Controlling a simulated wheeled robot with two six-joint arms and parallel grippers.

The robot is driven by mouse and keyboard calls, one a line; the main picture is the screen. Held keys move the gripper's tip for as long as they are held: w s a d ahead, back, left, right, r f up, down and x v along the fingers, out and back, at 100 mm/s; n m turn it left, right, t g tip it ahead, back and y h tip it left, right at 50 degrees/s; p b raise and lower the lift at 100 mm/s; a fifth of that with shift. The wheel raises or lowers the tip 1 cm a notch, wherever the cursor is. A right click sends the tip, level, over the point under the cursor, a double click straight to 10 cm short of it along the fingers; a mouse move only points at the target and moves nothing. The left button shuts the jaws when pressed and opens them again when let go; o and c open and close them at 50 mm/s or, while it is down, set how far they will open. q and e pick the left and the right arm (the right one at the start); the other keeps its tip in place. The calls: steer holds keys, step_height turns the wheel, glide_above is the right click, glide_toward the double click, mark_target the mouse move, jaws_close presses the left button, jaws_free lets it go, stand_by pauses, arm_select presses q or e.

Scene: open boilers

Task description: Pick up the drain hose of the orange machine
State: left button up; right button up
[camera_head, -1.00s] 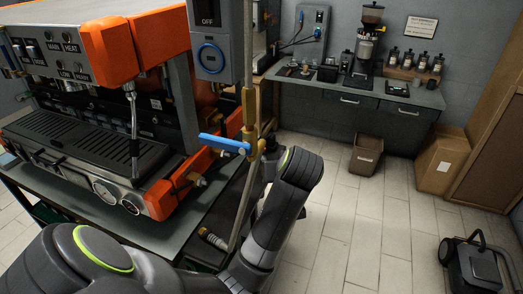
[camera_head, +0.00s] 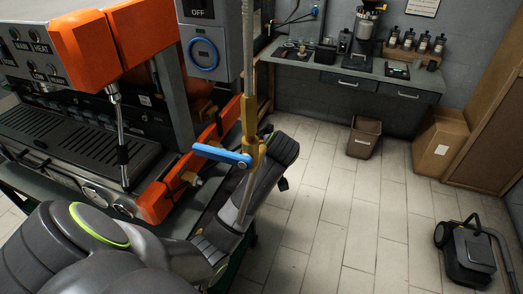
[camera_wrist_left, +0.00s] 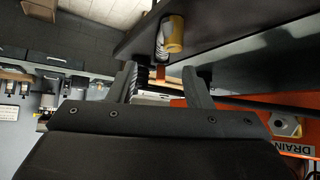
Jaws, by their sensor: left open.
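The orange machine (camera_head: 88,48) stands on a table at the left in the head view. My left arm reaches past its front right corner; the left gripper is hidden there. In the left wrist view my left gripper (camera_wrist_left: 163,82) is open, with its two dark fingers apart and nothing held between them. A ribbed pale hose end with a brass-coloured cap, apparently the drain hose (camera_wrist_left: 172,34), lies ahead of the fingertips beside a dark edge. A "DRAIN" label (camera_wrist_left: 294,148) and a round fitting (camera_wrist_left: 285,125) show on orange at the lower right. My right gripper is out of view.
A vertical pipe with a blue valve handle (camera_head: 222,154) stands close beside my left arm. A grey switch box (camera_head: 203,50) hangs behind it. A bin (camera_head: 363,139), a cardboard box (camera_head: 440,142) and a black machine (camera_head: 468,252) stand on the otherwise clear floor at right.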

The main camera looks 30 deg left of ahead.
arm_select(q)
steer(key=shift+w+a+f, duration=0.3)
steer(key=shift+f, duration=0.15)
steer(key=shift+a+f, duration=0.1)
steer(key=shift+a, duration=0.05)
steer(key=shift+w+a+f+p, duration=0.2)
steer(key=shift+f+p, duration=0.05)
steer(key=shift+p, duration=0.1)
steer(key=p+x, duration=0.1)
steer(key=x, duration=0.2)
steer(key=shift+s+a+f, duration=0.1)
steer(key=shift+f, duration=0.05)
steer(key=shift+w+a+f, duration=0.2)
steer(key=shift+w+f, duration=0.05)
steer(key=shift+f, duration=0.15)
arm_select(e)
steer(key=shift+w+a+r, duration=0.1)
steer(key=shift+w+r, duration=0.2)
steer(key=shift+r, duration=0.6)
arm_select(q)
steer(key=shift+c, duration=0.3)
jaws_close()
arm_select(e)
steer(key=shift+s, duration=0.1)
